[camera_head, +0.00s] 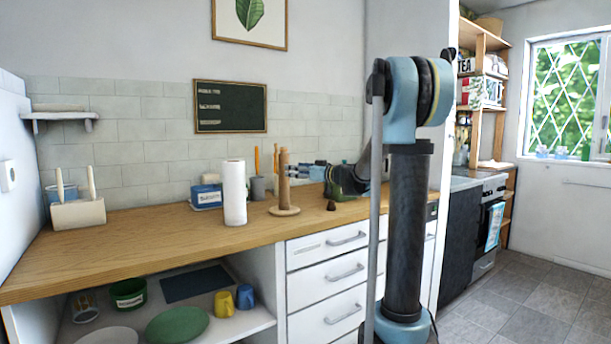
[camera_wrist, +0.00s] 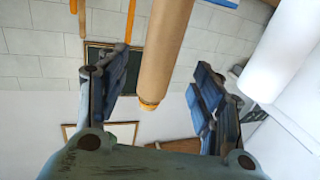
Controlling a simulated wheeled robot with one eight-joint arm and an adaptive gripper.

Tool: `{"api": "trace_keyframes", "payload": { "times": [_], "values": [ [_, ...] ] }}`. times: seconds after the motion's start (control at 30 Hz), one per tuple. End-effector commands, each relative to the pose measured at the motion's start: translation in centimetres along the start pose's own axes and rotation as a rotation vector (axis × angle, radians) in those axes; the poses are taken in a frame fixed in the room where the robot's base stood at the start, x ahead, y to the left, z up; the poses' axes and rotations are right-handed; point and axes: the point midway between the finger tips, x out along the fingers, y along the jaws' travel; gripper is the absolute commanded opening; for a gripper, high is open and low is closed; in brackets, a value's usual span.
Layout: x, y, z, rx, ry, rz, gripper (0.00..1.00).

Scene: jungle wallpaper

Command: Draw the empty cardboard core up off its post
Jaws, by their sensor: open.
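The brown cardboard core (camera_head: 284,185) stands upright on its post, above a round wooden base (camera_head: 285,211) on the counter. In the wrist view, which is upside down, the core (camera_wrist: 168,45) runs down between my fingers, and the orange-brown post tip (camera_wrist: 149,104) shows at its end. My gripper (camera_head: 299,171) comes in level from the right, near the upper part of the core. In the wrist view my gripper (camera_wrist: 163,82) is open, with one finger on either side of the core and visible gaps. The lower core and base are outside the wrist view.
A white paper roll (camera_head: 234,193) stands left of the core; it also shows in the wrist view (camera_wrist: 284,55). A blue box (camera_head: 206,196) and a grey cup (camera_head: 258,188) are behind. A small dark brown object (camera_head: 331,206) lies right of the base. The counter's left front is clear.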

Motion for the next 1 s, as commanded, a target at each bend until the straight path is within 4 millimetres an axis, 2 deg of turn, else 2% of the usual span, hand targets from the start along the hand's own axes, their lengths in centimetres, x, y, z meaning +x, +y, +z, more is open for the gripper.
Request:
{"api": "trace_keyframes", "payload": {
  "times": [0.2, 0.4, 0.6, 0.9, 1.0],
  "values": [
    [3.6, -0.1, 0.0, 0.0, 0.0, -0.002, 0.6],
    [6.0, 0.0, 0.0, 0.0, 0.0, -0.002, 0.6],
    [7.0, 0.0, 0.0, 0.0, 0.0, 0.001, 0.6],
    [7.1, 0.0, 0.0, 0.0, 0.0, 0.001, 0.6],
    [7.1, 0.0, 0.0, 0.0, 0.0, 0.001, 0.38]
  ]
}}
